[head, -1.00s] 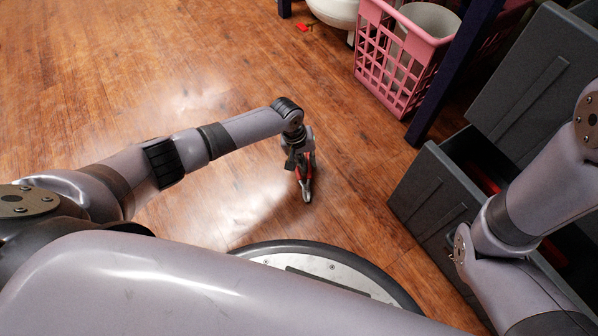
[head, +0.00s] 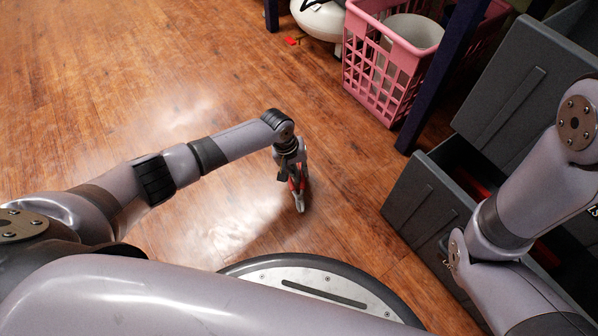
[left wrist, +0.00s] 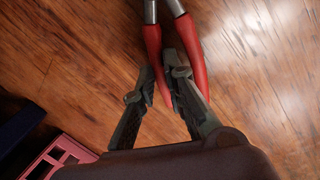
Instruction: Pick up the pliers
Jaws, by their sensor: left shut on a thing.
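The pliers have red handles and a silver metal head. In the head view the pliers (head: 299,201) hang head-down below my left gripper (head: 291,178), over the wooden floor. In the left wrist view the pliers (left wrist: 153,45) reach in from the top edge, and only part of their metal end shows. There my left gripper (left wrist: 160,75) is shut on them, with one red handle between its fingers and the other beside the right finger. I cannot tell how far the pliers are from the floor. My right gripper is out of view.
A pink basket (head: 359,72) with a white container (head: 415,32) inside stands at the upper right, by a dark post (head: 440,85). A dark grey drawer unit (head: 425,205) stands at right, partly behind my right arm. A small red thing (head: 291,41) lies far off. The left floor is clear.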

